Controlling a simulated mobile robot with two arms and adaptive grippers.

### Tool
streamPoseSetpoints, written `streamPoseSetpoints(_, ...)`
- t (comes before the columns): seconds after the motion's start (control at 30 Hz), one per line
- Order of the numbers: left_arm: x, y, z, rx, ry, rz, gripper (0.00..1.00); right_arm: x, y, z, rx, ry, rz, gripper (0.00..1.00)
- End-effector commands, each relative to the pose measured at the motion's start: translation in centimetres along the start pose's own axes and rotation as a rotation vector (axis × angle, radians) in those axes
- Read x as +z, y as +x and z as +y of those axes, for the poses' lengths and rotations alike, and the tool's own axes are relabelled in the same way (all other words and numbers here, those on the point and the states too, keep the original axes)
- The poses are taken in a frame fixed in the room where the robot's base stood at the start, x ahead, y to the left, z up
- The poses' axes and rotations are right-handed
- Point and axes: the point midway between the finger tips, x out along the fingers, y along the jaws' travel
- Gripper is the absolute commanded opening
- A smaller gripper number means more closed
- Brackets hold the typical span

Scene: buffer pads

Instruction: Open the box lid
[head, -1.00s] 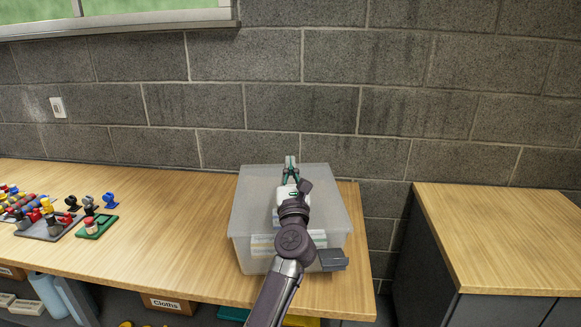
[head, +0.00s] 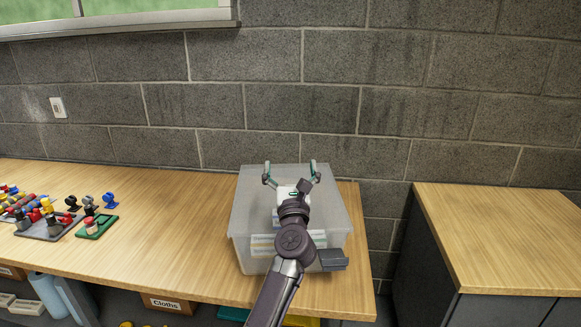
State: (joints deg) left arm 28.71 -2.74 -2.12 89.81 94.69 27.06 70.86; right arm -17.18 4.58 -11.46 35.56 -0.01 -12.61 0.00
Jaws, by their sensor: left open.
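A translucent plastic box (head: 246,220) stands on the wooden bench near its right end, with striped contents showing faintly through its front wall. Its top looks like one pale, cloudy surface; I cannot clearly tell the lid from the walls. My left arm reaches across the box from the front and hides the middle of it. My left gripper (head: 291,174) is open, its two fingers spread wide and empty above the far part of the box. Whether the fingertips touch the box is unclear. My right gripper is not in view.
The wooden bench (head: 165,215) is clear left of the box. Coloured knobs and parts on small boards, one a green board (head: 97,227), sit farther left. A block wall (head: 300,90) rises behind. A second cabinet (head: 505,235) stands right, across a gap. A Cloths box (head: 168,303) is below.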

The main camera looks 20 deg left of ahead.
Motion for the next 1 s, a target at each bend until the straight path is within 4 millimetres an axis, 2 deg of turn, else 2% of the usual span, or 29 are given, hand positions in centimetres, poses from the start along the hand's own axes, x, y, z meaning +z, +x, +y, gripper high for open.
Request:
streamPoseSetpoints(0.17, 0.0, -0.2, 0.0, 0.000, 0.000, 0.001, 1.00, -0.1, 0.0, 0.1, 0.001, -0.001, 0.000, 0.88)
streamPoseSetpoints(0.27, -0.1, -1.0, -0.1, -0.001, 0.000, 0.001, 1.00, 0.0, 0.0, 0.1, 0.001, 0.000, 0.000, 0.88)
streamPoseSetpoints(0.7, -0.1, -9.6, 0.0, -0.001, 0.000, 0.003, 1.00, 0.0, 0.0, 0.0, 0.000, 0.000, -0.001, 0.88)
streamPoseSetpoints(0.8, -0.1, -10.9, 0.0, -0.001, 0.001, 0.003, 1.00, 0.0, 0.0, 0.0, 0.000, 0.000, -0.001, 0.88)
streamPoseSetpoints(1.0, 0.0, -12.0, 0.0, 0.001, -0.001, 0.001, 1.00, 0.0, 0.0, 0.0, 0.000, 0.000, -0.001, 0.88)
